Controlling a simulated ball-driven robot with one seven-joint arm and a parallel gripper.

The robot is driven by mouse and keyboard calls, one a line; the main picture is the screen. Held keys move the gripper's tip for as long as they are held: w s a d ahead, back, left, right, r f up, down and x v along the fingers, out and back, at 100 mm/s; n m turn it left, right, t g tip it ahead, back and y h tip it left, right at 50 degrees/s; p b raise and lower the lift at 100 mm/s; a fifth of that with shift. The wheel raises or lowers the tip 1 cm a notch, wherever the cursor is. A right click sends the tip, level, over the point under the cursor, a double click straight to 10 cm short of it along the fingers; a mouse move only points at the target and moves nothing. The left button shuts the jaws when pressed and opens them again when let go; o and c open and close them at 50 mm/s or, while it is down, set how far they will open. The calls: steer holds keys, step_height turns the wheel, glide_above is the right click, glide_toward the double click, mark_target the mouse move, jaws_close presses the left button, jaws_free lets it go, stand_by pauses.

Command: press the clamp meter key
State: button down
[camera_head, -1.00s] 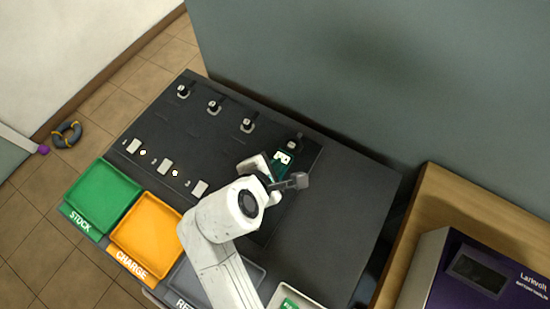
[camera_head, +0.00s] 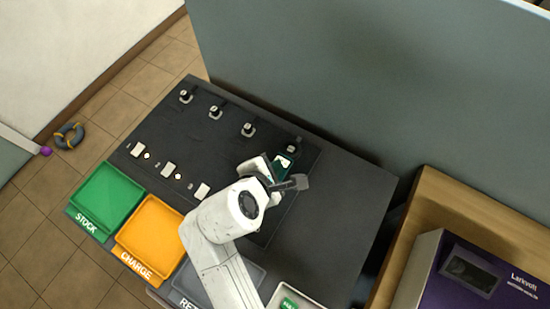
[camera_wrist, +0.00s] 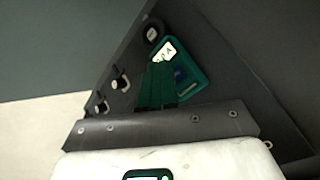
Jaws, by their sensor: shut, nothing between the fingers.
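The clamp meter (camera_head: 288,157) is a teal device with a pale display, lying near the right end of the dark panel on the table. In the wrist view the clamp meter (camera_wrist: 196,80) shows its lit display, a dark ring-shaped jaw and a small blue patch, perhaps the key. My gripper (camera_head: 272,178) is over the near end of the meter and hides part of it. In the wrist view my gripper (camera_wrist: 162,70) has its green fingers together, empty, with tips just below the display and left of the blue patch. I cannot tell whether they touch.
A green STOCK tray (camera_head: 108,171), an orange CHARGE tray (camera_head: 178,228) and a grey tray (camera_head: 183,288) line the near edge. Several posts stand along the panel's far side. A grey wall (camera_head: 400,80) rises behind. The table right of the panel is clear.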

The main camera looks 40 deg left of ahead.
steer(key=shift+r, duration=0.1)
step_height(320, 180, up, 3)
steer(key=p, duration=0.3)
steer(key=shift+r+b, duration=0.3)
steer(key=shift+r, duration=0.6)
steer(key=shift+s, duration=0.1)
